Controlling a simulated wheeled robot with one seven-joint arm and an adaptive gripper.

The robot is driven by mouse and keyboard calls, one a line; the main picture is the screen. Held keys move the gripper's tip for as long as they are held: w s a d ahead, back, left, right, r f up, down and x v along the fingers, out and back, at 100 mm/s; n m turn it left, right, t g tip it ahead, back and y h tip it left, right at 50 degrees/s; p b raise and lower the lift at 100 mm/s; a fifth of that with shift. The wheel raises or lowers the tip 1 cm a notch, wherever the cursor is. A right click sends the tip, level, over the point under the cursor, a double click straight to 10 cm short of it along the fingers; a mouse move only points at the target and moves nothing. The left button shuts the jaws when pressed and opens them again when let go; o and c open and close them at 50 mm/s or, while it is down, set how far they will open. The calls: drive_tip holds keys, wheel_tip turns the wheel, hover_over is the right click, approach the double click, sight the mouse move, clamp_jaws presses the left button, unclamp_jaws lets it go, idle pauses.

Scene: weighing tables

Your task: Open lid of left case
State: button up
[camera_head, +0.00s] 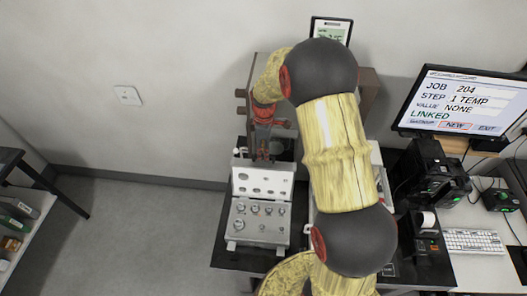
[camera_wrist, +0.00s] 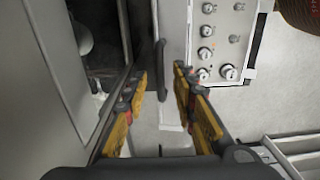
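The left case (camera_head: 240,233) is a light grey box on the dark table, with several small metal weights in its base. Its lid (camera_head: 240,187) stands raised at the back edge, showing a pale inner face with round recesses. In the wrist view the case (camera_wrist: 233,20) lies at upper right, with a dark bar handle (camera_wrist: 160,70) beside a pale panel. My gripper (camera_head: 262,152) is just behind the lid's top edge. In the wrist view my gripper (camera_wrist: 160,82) is open, its yellow-padded fingers on either side of the handle's near end. Contact cannot be told.
A monitor (camera_head: 465,98) and a black device (camera_head: 430,175) stand to the right, with a keyboard (camera_head: 473,241). A small display (camera_head: 331,28) stands behind my arm. My arm hides much of the table's middle. A shelf (camera_head: 25,215) is at far left; the floor between is clear.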

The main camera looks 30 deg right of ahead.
drive_tip(key=shift+c, duration=1.1)
drive_tip(key=c, duration=0.4)
clamp_jaws()
